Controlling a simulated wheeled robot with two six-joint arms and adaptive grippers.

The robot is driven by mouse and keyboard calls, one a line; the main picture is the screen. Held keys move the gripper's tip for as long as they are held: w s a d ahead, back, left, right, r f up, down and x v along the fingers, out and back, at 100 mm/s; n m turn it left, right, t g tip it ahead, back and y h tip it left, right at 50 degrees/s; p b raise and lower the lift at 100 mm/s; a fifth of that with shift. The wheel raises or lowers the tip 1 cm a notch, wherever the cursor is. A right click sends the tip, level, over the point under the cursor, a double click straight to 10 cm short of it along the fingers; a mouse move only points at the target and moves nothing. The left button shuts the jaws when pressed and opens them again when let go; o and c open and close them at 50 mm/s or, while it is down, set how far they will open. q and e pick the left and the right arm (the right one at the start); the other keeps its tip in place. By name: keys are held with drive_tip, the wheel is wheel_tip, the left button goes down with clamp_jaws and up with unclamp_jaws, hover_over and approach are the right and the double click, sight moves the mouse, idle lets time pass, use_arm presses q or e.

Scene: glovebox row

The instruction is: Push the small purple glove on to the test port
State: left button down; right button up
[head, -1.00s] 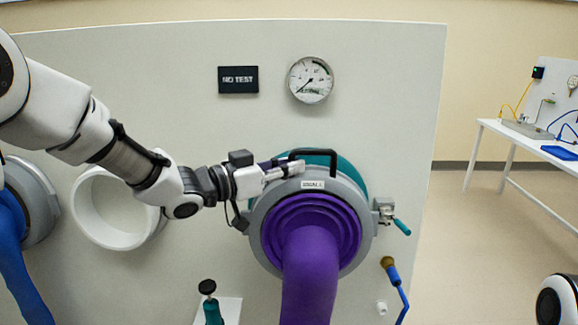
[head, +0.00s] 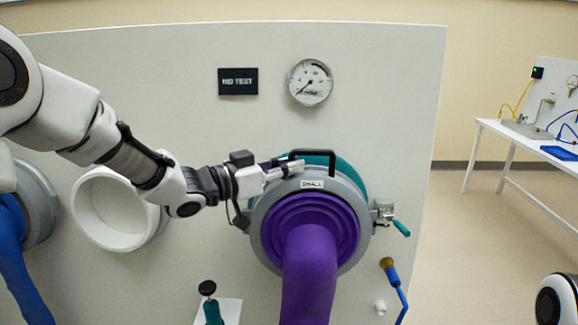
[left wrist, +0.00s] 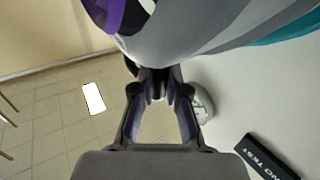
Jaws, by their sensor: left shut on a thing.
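The small purple glove (head: 309,255) hangs from a grey ring (head: 262,210) labelled "SMALL", with a black handle (head: 318,153) on top. A teal ring (head: 350,172) shows behind the grey ring at the panel; I take it to be the test port. Whether the two rings touch cannot be told. My left gripper (head: 292,168) is shut on the black handle at its left end. In the left wrist view the fingers (left wrist: 158,95) reach the ring's edge, and the grip point is partly hidden. My right gripper is not in view.
A white open port (head: 112,208) and a blue glove (head: 12,225) are to the left. A gauge (head: 310,81) and a "NO TEST" sign (head: 238,81) are above. A latch (head: 388,213) sits right of the ring. A blue hose with a brass end (head: 390,270) hangs lower right.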

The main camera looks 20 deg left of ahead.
use_arm(q)
drive_tip(key=shift+w+a+f+p, duration=0.1)
drive_tip(key=shift+w+a+p, duration=0.25)
drive_tip(key=shift+w, duration=0.5)
drive_tip(key=shift+w+a+f+p, duration=0.15)
drive_tip(key=shift+w+p, duration=0.25)
drive_tip(key=shift+w, duration=0.4)
drive_tip(key=shift+w+a+p, duration=0.3)
drive_tip(key=shift+w+p, duration=0.1)
drive_tip(key=shift+w, duration=0.45)
idle(1.0)
drive_tip(key=shift+w, duration=0.15)
drive_tip(key=c, duration=1.1)
unclamp_jaws()
drive_tip(key=shift+w+f, duration=0.1)
drive_tip(key=shift+w, duration=0.1)
drive_tip(key=v, duration=1.2)
drive_tip(key=shift+a+f, duration=0.1)
